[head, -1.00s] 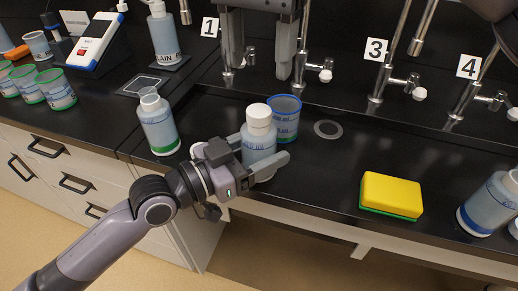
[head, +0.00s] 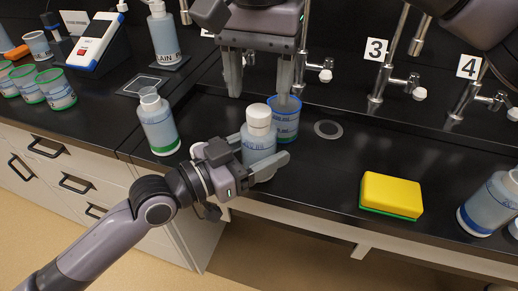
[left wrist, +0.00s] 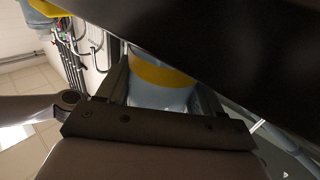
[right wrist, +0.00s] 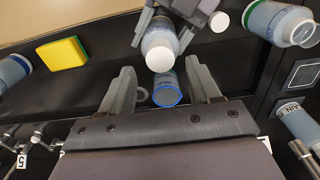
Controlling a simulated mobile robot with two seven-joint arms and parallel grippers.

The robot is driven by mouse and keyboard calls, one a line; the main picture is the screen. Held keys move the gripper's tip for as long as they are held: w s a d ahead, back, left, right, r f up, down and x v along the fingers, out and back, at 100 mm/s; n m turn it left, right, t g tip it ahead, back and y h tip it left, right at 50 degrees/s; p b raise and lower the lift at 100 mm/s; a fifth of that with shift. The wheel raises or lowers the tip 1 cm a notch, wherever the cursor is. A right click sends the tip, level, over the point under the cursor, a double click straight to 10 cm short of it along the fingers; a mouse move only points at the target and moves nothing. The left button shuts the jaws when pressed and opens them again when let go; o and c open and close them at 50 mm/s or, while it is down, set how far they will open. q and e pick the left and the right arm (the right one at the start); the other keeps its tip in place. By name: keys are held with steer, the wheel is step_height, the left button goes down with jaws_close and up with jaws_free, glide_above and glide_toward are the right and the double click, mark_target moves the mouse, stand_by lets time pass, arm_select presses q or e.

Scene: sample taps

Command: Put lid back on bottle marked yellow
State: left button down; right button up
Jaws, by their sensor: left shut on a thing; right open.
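A bottle (head: 258,146) with a white lid (head: 259,113) on its top stands upright at the bench's front edge, between the jaws of my left gripper (head: 262,165). In the left wrist view its lower part shows a yellow band (left wrist: 160,74). The lid's top also shows in the right wrist view (right wrist: 160,59); how firmly it sits cannot be told. My right gripper (head: 260,85) is open and empty, pointing down just behind and above the bottle. In the head view, one of its fingers overlaps a blue-rimmed beaker (head: 286,127) behind the bottle.
A small white round thing (right wrist: 219,21) lies near my left gripper. A green-banded open bottle (head: 159,128) stands left, a blue-banded bottle (head: 485,208) right. A yellow sponge (head: 391,193) lies on the bench. Taps (head: 384,80) line the back.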

mark_target(259, 110)
steer(key=shift+f, duration=1.75)
